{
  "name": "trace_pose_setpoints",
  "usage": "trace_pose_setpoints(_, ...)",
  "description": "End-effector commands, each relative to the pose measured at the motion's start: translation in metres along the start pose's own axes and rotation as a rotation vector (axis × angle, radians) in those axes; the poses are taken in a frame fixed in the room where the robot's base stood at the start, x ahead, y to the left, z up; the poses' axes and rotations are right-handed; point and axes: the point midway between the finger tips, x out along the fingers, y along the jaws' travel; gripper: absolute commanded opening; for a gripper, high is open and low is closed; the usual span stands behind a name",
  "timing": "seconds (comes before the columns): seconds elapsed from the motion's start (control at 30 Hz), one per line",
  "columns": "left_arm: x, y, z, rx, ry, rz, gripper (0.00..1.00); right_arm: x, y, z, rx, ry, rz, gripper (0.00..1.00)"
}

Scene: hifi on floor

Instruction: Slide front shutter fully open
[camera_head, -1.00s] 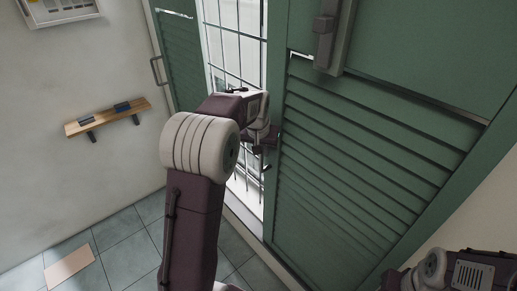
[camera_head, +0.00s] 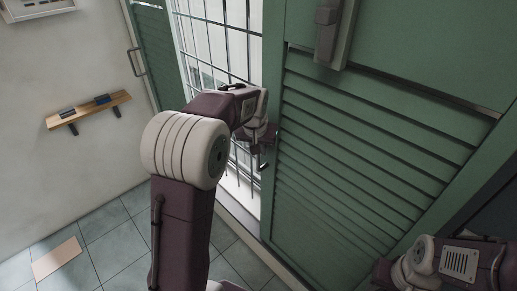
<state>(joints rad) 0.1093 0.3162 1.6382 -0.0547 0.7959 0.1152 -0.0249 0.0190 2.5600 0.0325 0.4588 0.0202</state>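The green louvred front shutter (camera_head: 345,150) fills the middle and right, with a grey vertical handle (camera_head: 326,32) near its top. A second green shutter (camera_head: 158,62) with a grey pull handle (camera_head: 137,62) stands further left. Between them is an open gap with a white barred window (camera_head: 215,40). My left arm reaches up from the bottom centre. Its gripper (camera_head: 263,148) is at the front shutter's left edge, seemingly in contact; its fingers are too small and partly hidden to read. Part of my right arm shows at the bottom right, with its gripper out of view.
A wooden wall shelf (camera_head: 90,110) with small dark items is on the left wall. A white panel (camera_head: 35,8) hangs above it. The tiled floor (camera_head: 115,250) is clear apart from a flat beige piece (camera_head: 57,259).

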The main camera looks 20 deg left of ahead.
Motion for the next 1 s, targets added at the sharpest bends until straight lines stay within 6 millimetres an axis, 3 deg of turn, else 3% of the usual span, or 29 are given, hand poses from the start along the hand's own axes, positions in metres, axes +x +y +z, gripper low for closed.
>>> trace_pose_setpoints(0.17, -0.001, 0.001, -0.002, -0.002, 0.005, 0.004, 0.00, 0.000, 0.000, 0.000, 0.000, 0.000, 0.000, 0.35)
trace_pose_setpoints(0.2, -0.001, 0.002, -0.001, -0.002, 0.005, 0.004, 0.20, 0.000, 0.000, 0.000, 0.000, 0.000, 0.000, 0.35)
trace_pose_setpoints(0.23, -0.001, 0.002, -0.001, -0.003, 0.005, 0.004, 0.23, 0.000, 0.000, 0.000, 0.000, 0.000, 0.000, 0.35)
trace_pose_setpoints(0.8, -0.001, 0.001, 0.000, -0.002, 0.000, 0.002, 0.23, 0.001, 0.000, 0.000, 0.000, 0.000, 0.000, 0.35)
trace_pose_setpoints(1.0, -0.035, 0.001, -0.001, -0.003, 0.007, 0.003, 0.23, 0.012, 0.000, 0.001, 0.000, 0.000, 0.000, 0.35)
